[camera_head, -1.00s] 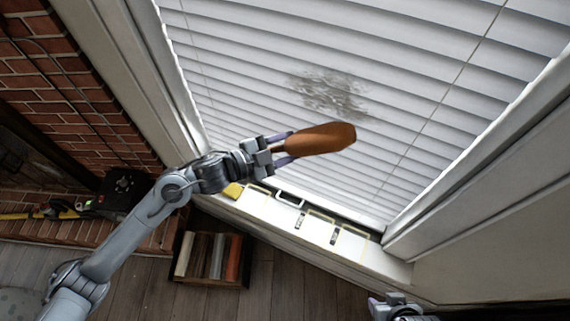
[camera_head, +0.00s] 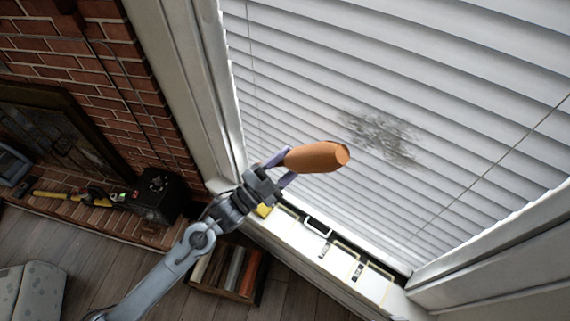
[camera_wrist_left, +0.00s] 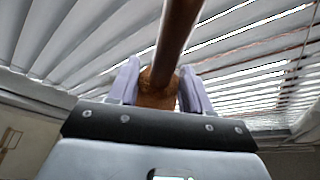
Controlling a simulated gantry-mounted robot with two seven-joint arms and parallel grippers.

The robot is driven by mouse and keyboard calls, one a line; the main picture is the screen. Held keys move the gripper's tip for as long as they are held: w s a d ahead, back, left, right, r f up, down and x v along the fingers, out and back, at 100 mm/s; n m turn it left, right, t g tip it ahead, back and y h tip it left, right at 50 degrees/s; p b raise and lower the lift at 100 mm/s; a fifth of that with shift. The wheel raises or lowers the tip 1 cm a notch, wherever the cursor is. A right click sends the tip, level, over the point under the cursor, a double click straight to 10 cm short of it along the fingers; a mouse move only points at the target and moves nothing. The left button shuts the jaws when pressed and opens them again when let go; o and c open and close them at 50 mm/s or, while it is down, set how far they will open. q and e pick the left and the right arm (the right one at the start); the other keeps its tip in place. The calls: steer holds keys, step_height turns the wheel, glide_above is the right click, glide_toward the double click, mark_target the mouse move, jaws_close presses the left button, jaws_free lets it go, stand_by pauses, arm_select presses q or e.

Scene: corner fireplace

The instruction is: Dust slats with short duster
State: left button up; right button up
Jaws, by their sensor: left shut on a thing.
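My left gripper (camera_head: 281,168) is shut on the short duster (camera_head: 316,157), an orange-brown rounded shape held out in front of the blinds. In the left wrist view the duster (camera_wrist_left: 172,45) shows as a brown length rising from between the two lilac fingers (camera_wrist_left: 158,88). White slats (camera_head: 320,60) fill the window. A grey dust patch (camera_head: 381,137) lies on the slats to the right of and slightly above the duster tip. The duster appears apart from the patch. My right gripper is out of view.
The white sill (camera_head: 287,236) below the blinds holds a yellow item (camera_head: 263,210) and several outlined spots. A crate of books (camera_head: 229,273) is on the wooden floor. A black box (camera_head: 158,193) sits on the brick hearth. The window frame (camera_head: 190,90) stands at left.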

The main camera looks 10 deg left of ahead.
arm_select(q)
steer(key=b, duration=0.2)
glide_toward(316, 135)
steer(key=shift+s+r+x, duration=0.1)
steer(key=shift+r+x, duration=0.1)
steer(key=shift+x, duration=0.7)
steer(key=shift+s+r+x, duration=0.1)
steer(key=shift+r+x, duration=0.05)
steer(key=shift+x, duration=0.8)
steer(key=shift+w+d+b, duration=0.3)
steer(key=shift+w+b, duration=0.05)
steer(key=shift+w, duration=0.2)
steer(key=shift+w+d+b, duration=0.35)
steer(key=shift+w, duration=0.2)
steer(key=shift+d, duration=0.1)
